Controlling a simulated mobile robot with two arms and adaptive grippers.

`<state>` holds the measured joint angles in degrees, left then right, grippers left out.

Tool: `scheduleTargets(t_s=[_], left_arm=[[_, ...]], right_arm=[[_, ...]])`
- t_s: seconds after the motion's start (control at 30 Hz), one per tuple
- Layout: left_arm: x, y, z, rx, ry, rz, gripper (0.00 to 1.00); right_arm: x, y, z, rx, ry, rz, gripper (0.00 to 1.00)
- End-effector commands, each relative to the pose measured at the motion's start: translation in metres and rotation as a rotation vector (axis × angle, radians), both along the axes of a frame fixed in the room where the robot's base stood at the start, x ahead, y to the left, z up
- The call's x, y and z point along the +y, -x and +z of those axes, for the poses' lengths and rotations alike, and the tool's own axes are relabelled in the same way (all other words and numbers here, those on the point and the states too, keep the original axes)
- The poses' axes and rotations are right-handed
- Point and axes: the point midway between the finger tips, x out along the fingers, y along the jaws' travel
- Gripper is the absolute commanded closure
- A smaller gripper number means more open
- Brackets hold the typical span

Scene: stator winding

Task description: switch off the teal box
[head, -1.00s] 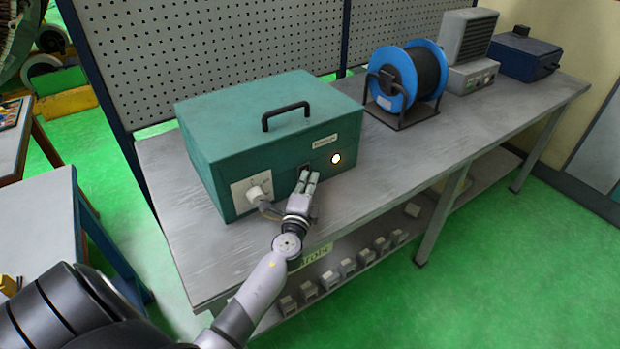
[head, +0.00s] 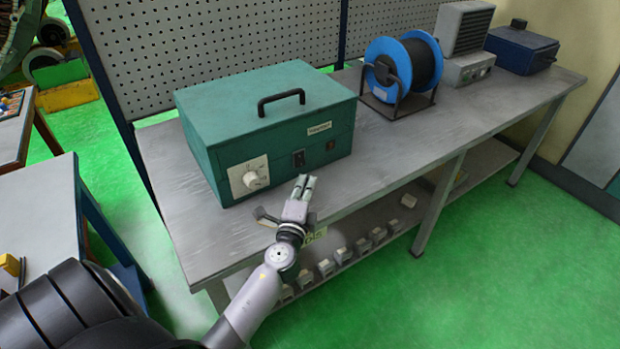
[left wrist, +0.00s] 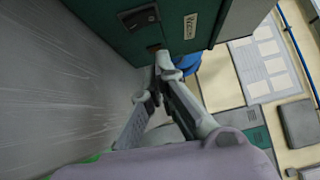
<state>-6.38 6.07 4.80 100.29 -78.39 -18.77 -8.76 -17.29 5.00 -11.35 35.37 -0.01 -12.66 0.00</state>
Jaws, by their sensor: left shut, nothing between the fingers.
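The teal box (head: 262,125) stands on the grey workbench, with a black handle on top. Its front has a white dial (head: 249,177), a black rocker switch (head: 298,158) and a small round lamp (head: 331,146), which is dark. The switch also shows in the left wrist view (left wrist: 140,18). My left gripper (head: 304,180) is shut and empty, in front of the box just below the switch and apart from it. In the left wrist view its fingertips (left wrist: 162,62) come together near the box front. My right gripper is not in view.
On the workbench (head: 410,140), a blue cable reel (head: 385,68), a grey heater-like unit (head: 466,42) and a dark blue box (head: 522,48) stand to the right. Several small grey blocks lie on the lower shelf. A perforated panel rises behind. Bare bench lies right of the teal box.

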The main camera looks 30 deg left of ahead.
Motion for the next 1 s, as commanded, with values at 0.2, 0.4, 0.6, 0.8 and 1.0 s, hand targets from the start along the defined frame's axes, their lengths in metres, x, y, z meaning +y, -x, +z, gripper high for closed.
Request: scheduleTargets(t_s=[0.2,0.4,0.6,0.8,1.0], left_arm=[[-0.014,0.033,0.001,0.002,0.002,-0.001,1.00],[-0.019,0.045,0.005,0.000,0.000,0.000,1.00],[-0.019,0.046,0.005,0.000,0.000,0.000,1.00],[-0.019,0.045,0.005,0.000,0.000,0.000,1.00],[-0.019,0.045,0.005,0.000,0.000,0.000,1.00]], right_arm=[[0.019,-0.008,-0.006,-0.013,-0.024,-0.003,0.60],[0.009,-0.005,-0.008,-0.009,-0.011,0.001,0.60],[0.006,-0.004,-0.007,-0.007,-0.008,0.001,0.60],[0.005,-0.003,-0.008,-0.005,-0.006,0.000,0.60],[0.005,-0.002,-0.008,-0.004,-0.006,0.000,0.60]])
